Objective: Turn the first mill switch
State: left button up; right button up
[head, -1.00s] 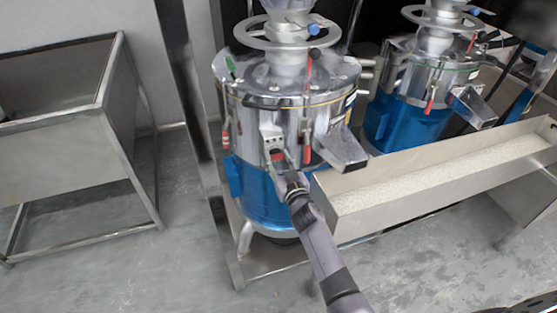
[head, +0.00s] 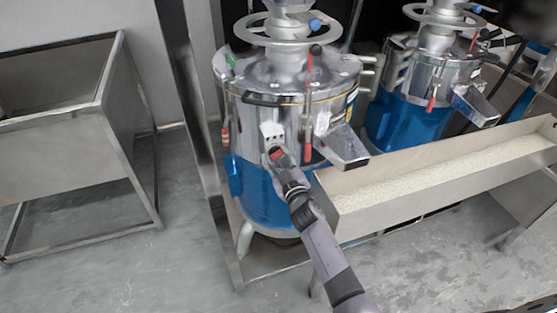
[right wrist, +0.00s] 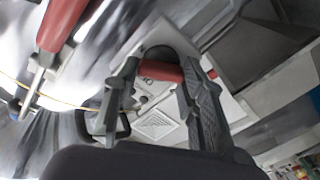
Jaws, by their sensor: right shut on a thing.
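The first mill (head: 290,100) is the nearer steel machine with a blue lower body, in the middle of the head view. Its light grey switch box (head: 271,131) sits on the front of the steel drum. My right gripper (head: 277,152) is at this box and covers its lower part. In the right wrist view, the red switch handle (right wrist: 166,72) lies between the two fingers of my right gripper (right wrist: 160,85), on the face of the switch box (right wrist: 160,128). The gripper is shut on the handle. My left gripper is not in view.
Red-handled clamps (head: 308,140) and a steel spout (head: 343,147) are close to the right of my gripper. A long trough (head: 400,205) of pale grains runs to the right. A second mill (head: 420,90) stands behind. A steel bin (head: 60,150) stands left.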

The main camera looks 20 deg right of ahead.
jog(key=n+b, duration=0.1)
jog(key=n, duration=0.5)
jog(key=shift+a+f+b, duration=0.1)
jog(key=shift+f+b, duration=0.1)
jog(key=shift+b, duration=0.2)
jog(key=n+b, duration=0.1)
jog(key=n, duration=0.4)
jog(key=shift+n, duration=0.3)
jog(key=o, duration=1.2)
jog(key=shift+c, duration=0.2)
jog(key=s, duration=1.2)
jog(key=shift+d, duration=0.2)
